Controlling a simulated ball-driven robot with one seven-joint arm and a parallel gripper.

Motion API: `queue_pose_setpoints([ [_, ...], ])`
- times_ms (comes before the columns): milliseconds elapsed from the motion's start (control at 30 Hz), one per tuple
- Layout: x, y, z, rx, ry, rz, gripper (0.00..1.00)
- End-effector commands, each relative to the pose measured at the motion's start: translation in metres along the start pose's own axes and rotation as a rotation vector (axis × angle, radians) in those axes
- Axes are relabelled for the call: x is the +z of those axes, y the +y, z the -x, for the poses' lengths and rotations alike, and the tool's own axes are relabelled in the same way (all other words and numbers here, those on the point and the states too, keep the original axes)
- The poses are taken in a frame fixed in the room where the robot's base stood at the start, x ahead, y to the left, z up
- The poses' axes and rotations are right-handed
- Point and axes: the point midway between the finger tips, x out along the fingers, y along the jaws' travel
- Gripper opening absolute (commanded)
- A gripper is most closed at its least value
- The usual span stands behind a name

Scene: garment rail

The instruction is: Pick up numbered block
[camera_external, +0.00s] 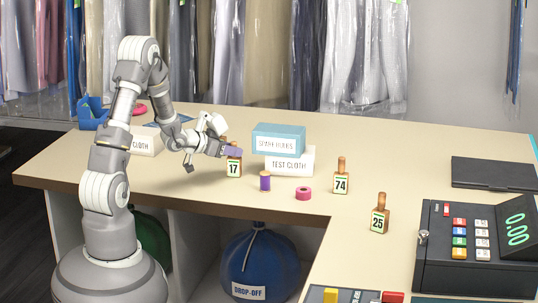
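Wooden numbered blocks with narrow necks stand upright on the beige counter (330,208). Block 17 (234,169) is at the middle left, block 74 (341,181) is right of centre, and block 25 (380,216) is farther right and nearer.
A teal box (279,138) sits on the white TEST CLOTH box (290,163) behind. A cash register (477,247) fills the right side.

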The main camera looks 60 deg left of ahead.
Motion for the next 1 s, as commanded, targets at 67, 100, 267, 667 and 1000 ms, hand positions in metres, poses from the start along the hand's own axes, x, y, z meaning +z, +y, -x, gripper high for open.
queue_pose_setpoints([
  [67, 0.007, -0.001, -0.016, 0.001, -0.001, 0.0, 0.36],
  [100, 0.006, -0.001, -0.022, 0.002, 0.0, -0.001, 0.36],
  [267, 0.003, -0.001, -0.033, 0.0, -0.001, -0.001, 0.36],
  [667, 0.002, -0.001, -0.033, -0.001, -0.001, -0.001, 0.0],
  [1000, -0.004, -0.001, -0.03, -0.001, 0.0, -0.001, 0.0],
])
